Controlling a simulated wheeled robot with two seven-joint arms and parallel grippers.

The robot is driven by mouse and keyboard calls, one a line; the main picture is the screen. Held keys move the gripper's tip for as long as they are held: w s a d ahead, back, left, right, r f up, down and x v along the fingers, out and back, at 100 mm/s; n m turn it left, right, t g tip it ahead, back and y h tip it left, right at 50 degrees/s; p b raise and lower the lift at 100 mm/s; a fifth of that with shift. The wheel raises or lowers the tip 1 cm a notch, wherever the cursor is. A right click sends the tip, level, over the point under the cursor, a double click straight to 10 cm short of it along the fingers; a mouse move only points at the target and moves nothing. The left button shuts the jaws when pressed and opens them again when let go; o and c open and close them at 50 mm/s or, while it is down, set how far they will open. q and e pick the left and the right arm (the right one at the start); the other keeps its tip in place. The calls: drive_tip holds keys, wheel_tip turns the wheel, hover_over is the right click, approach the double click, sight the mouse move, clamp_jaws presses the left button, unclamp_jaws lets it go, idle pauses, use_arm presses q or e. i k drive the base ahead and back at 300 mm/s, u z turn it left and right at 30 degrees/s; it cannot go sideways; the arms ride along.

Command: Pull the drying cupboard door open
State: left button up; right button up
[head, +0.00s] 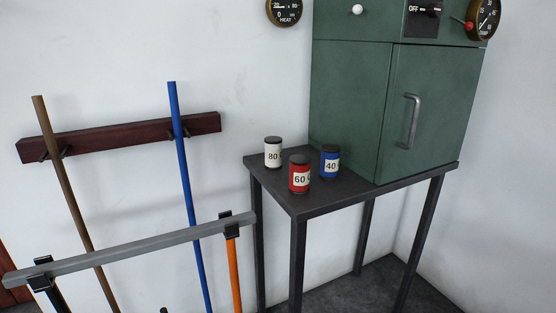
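The green drying cupboard (347,108) stands on a dark table at the right. Its door (430,125) is on the right-hand face and looks shut. A grey metal bar handle (410,121) runs upright near the door's left edge. Above the door are a white knob (357,10), a switch panel (424,16) reading OFF, and a round gauge (484,18) with a red knob at its left. Neither of my grippers is in view.
Three labelled jars stand on the dark table (317,202) left of the cupboard: white 80 (273,153), red 60 (299,175), blue 40 (330,161). A grey rail (130,252) with an orange-handled tool (234,275) crosses the lower left. Poles lean on a wall rack (130,138).

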sight(432, 89)
drive_tip(key=z, duration=1.8)
drive_tip(key=i, duration=1.4)
drive_tip(key=u, duration=1.55)
